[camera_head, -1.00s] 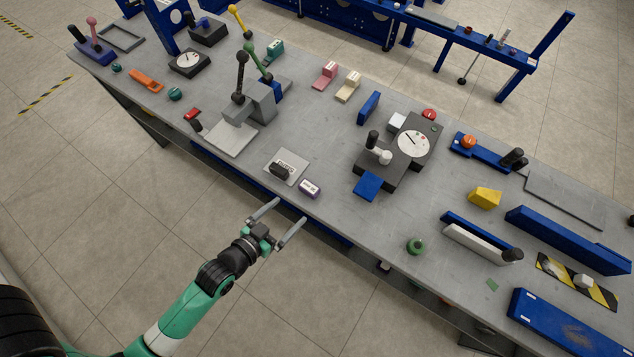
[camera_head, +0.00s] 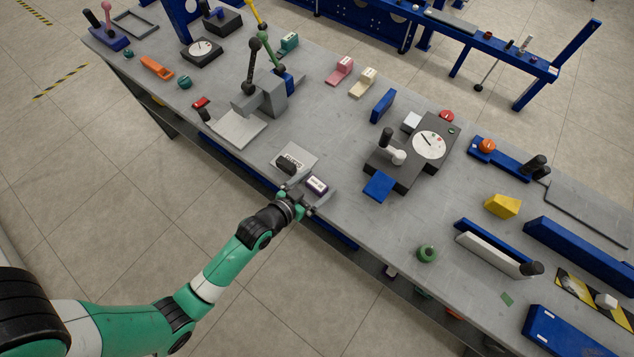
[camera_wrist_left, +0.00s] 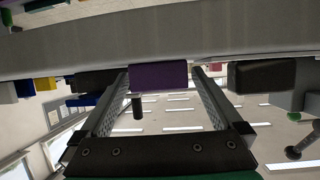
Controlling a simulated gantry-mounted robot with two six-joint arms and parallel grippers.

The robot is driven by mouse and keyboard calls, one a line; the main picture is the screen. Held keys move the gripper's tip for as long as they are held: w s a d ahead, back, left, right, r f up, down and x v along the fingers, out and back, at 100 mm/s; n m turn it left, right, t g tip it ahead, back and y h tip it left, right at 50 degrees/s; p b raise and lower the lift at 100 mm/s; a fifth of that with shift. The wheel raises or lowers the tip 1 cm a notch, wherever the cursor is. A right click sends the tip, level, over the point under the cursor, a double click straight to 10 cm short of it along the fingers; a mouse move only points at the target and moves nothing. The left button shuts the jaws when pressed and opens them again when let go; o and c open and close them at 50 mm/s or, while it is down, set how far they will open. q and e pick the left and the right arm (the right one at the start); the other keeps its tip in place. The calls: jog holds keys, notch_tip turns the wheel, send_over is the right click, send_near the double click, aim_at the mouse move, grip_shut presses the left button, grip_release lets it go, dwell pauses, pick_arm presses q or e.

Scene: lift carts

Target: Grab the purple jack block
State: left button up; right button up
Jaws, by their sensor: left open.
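The purple jack block (camera_head: 317,185) is a small block with a white label on top, lying near the front edge of the grey table (camera_head: 335,224). My left gripper (camera_head: 307,184) is open at the table edge, with its fingers reaching along both sides of the block. In the left wrist view the purple block (camera_wrist_left: 158,77) sits between the two fingertips (camera_wrist_left: 160,80). There is a visible gap on each side, so the fingers do not appear closed on it. My right gripper is not in view.
A black block (camera_head: 287,168) on a light plate (camera_head: 295,155) lies close to the left finger. A grey unit with a dial (camera_head: 429,145) and a blue plate (camera_head: 379,187) stand to the right. The table between is bare.

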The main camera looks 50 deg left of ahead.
aim_at(318, 185)
pick_arm(q)
jog(key=shift+w, duration=0.15)
jog(key=shift+c, duration=0.2)
jog(key=c, duration=1.4)
jog(key=shift+r+p, duration=0.45)
jog(key=shift+r, duration=0.15)
jog(key=r+p, duration=0.1)
jog(key=r, duration=0.2)
jog(key=shift+d+r+p, duration=0.1)
jog(key=shift+d+p, duration=0.2)
jog(key=shift+p, duration=0.1)
jog(key=s+d+r+p, duration=0.1)
jog(key=s+d+r, duration=0.1)
jog(key=d, duration=0.1)
jog(key=s+d+r+p, duration=0.1)
jog(key=s+d+r, duration=0.2)
jog(key=d, duration=0.1)
jog(key=s+d+r+p, duration=0.1)
jog(key=s+d+r, duration=0.2)
jog(key=shift+s+d+r, duration=0.1)
jog(key=shift+d+r, duration=0.15)
jog(key=shift+d, duration=0.15)
